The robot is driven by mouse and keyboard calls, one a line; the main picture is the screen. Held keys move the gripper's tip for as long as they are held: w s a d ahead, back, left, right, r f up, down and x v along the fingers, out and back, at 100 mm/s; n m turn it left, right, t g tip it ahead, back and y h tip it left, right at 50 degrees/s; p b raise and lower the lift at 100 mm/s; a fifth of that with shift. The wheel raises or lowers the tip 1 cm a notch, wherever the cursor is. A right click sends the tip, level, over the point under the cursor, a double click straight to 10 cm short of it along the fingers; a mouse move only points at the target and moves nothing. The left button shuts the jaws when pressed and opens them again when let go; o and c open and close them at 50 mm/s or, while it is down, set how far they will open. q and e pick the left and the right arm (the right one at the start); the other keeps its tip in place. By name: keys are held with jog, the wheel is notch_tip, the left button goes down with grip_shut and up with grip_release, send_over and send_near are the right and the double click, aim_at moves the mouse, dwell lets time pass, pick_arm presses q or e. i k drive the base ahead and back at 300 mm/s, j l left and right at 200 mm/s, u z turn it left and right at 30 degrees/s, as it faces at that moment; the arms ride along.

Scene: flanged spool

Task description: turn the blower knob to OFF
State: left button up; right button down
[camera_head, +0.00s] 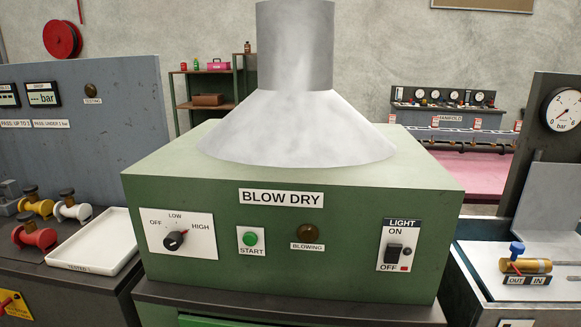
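The blower knob (174,240) is a dark round knob on a white plate (182,252) at the left of the green BLOW DRY box's front. The plate is marked OFF at upper left, LOW at top and HIGH at right. The knob's raised end seems to point up and right, toward HIGH; its small marking is hard to read. A green START button (250,239) sits right of the plate. The brown BLOWING lamp (308,231) looks unlit. Neither of my grippers is in view, and nothing touches the knob.
A grey metal hood (296,125) stands on the box. A LIGHT switch (394,254) is at the box's right. At left are a white tray (97,241) and red, yellow and white flanged spools (34,237). A brass fitting (524,265) lies at right. The space before the box is clear.

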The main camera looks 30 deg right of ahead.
aim_at(172, 242)
jog(key=z, duration=0.6)
jog(key=k+j+z, duration=0.15)
jog(key=z, duration=0.35)
jog(key=k+j+z, duration=0.1)
jog(key=k+z, duration=0.2)
jog(key=z, duration=0.2)
jog(key=k+j, duration=0.15)
jog(key=j, duration=0.2)
jog(key=i, duration=0.15)
